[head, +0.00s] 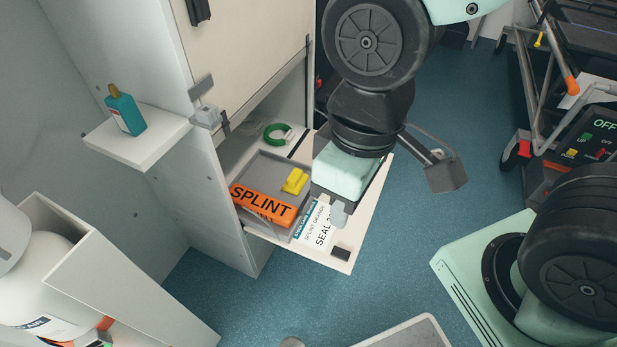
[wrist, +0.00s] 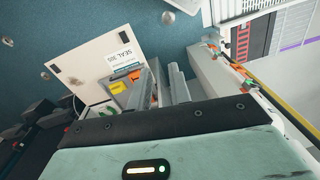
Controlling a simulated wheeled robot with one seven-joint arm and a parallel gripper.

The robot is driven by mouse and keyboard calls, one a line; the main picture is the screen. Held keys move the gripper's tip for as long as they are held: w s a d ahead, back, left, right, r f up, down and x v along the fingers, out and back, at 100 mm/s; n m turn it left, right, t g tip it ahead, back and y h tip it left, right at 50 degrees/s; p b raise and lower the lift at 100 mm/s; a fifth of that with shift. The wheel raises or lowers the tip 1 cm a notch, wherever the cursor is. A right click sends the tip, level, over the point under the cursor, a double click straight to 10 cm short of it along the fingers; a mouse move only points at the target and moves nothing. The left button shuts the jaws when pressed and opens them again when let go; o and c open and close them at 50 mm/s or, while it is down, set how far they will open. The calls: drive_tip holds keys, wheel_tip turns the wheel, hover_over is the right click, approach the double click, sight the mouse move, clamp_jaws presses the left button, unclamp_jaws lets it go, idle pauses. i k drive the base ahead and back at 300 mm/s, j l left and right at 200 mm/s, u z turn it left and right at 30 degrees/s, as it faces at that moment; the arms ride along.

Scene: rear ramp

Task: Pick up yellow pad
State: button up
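The yellow pad (head: 296,181) lies in a grey tray (head: 262,166) on the pull-out shelf, against the orange SPLINT box (head: 263,205). In the wrist view the yellow pad (wrist: 117,86) is left of my gripper's two grey fingers (wrist: 169,84), apart from them. The fingers lie close side by side, and how far they are parted is unclear. I see nothing held between them. In the head view my gripper (head: 339,214) is to the right of the pad, with its fingers mostly hidden under its mint housing.
A white label card (head: 318,226) and a green ring (head: 277,133) are on the shelf (head: 360,215). The cabinet wall (head: 222,200) stands close at left. A small ledge (head: 138,140) holds a teal bottle (head: 126,112).

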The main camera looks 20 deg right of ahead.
sight(296, 181)
drive_tip(key=k+j, duration=0.15)
drive_tip(key=j, duration=0.15)
drive_tip(key=i+j+z, duration=0.25)
drive_tip(key=i, duration=0.45)
drive_tip(key=i+j+z, duration=0.1)
drive_tip(key=i+j, duration=0.15)
